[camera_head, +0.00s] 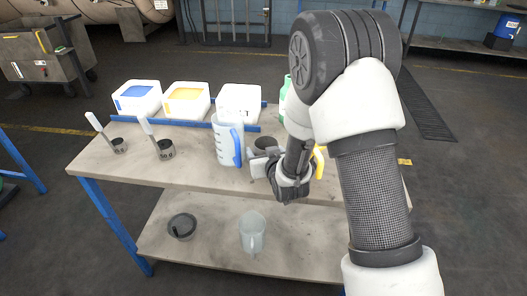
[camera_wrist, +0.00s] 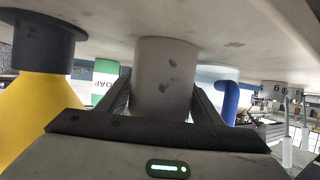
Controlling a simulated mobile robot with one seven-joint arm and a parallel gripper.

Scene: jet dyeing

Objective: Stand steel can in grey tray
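A grey cylindrical steel can (camera_wrist: 165,75) stands on the tabletop, which appears at the top of the tilted wrist view. In the head view its dark opening (camera_head: 265,143) shows just behind my gripper (camera_head: 266,166). In the wrist view my gripper (camera_wrist: 164,92) has its two fingers spread on either side of the can, tips close to its walls. Whether they touch it cannot be told. No grey tray can be made out; my arm covers the right part of the table.
A clear jug with a blue handle (camera_head: 228,140) stands left of the can. A green-and-white bottle (camera_wrist: 104,82) and a yellow object with a dark collar (camera_wrist: 45,105) are close on the other side. White tubs (camera_head: 186,99) line the back; two small dark cups (camera_head: 166,151) stand left.

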